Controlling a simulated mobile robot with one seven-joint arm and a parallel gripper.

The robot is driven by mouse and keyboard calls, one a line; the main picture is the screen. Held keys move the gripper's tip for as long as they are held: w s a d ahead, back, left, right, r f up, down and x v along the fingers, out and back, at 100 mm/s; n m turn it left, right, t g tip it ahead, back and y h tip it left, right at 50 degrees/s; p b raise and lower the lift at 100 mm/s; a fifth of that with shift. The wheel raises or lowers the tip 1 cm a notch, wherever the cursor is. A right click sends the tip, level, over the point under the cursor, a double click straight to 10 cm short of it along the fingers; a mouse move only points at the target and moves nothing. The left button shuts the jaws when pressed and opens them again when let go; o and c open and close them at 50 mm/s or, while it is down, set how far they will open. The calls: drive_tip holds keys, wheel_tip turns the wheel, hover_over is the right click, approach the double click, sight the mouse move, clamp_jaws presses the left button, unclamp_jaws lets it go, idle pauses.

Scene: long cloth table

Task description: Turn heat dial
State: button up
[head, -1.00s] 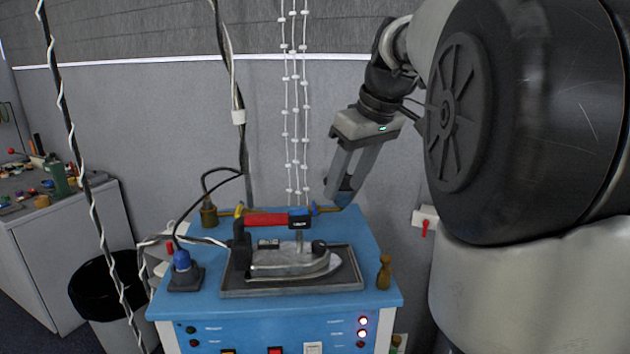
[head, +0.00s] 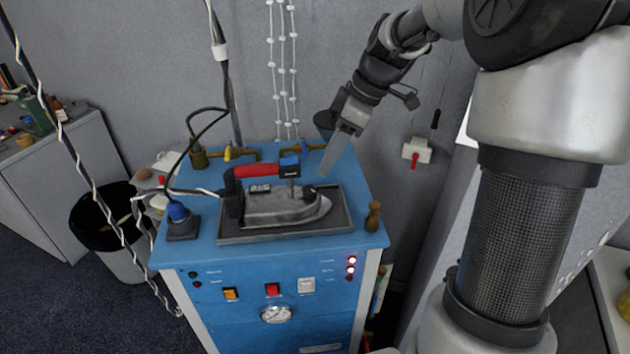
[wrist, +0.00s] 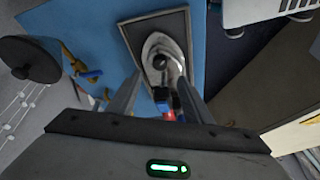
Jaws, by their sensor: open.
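A grey metal iron (head: 280,207) with a red handle (head: 256,170) lies on a dark tray (head: 285,236) on the blue station. A dark round knob (head: 310,192), which looks like the heat dial, sits near the iron's right end. My gripper (head: 330,170) is open and empty, above and behind that end, with fingers pointing down. In the wrist view, the knob (wrist: 160,61) shows between and just beyond the fingertips (wrist: 159,78), apart from them. Markings on the knob are too small to read.
A brown wooden-looking peg (head: 373,216) stands right of the tray. A blue-topped cable fitting (head: 180,222) stands left of it. Brass pipework (head: 235,154) runs along the back. Cables hang at left. The front panel holds switches and a gauge (head: 276,314).

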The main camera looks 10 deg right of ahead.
sight(310, 189)
drive_tip(key=x, duration=0.9)
drive_tip(key=shift+f, duration=0.2)
drive_tip(key=c, duration=1.1)
drive_tip(key=shift+o, duration=0.2)
drive_tip(key=m+t+b, duration=0.1)
drive_tip(key=m+b, duration=0.1)
drive_tip(key=shift+a+f+m+h, duration=0.1)
drive_tip(key=shift+a+m+h, duration=0.05)
drive_tip(key=shift+m+h, duration=0.2)
drive_tip(key=shift+s+a+m+t+h+b, duration=0.1)
drive_tip(key=shift+m+t+h+b, duration=0.15)
drive_tip(key=shift+m+b, duration=0.5)
drive_tip(key=shift+s+m+t+h+b, duration=0.1)
drive_tip(key=shift+m+t+h+b, duration=0.15)
drive_tip(key=shift+m, duration=0.75)
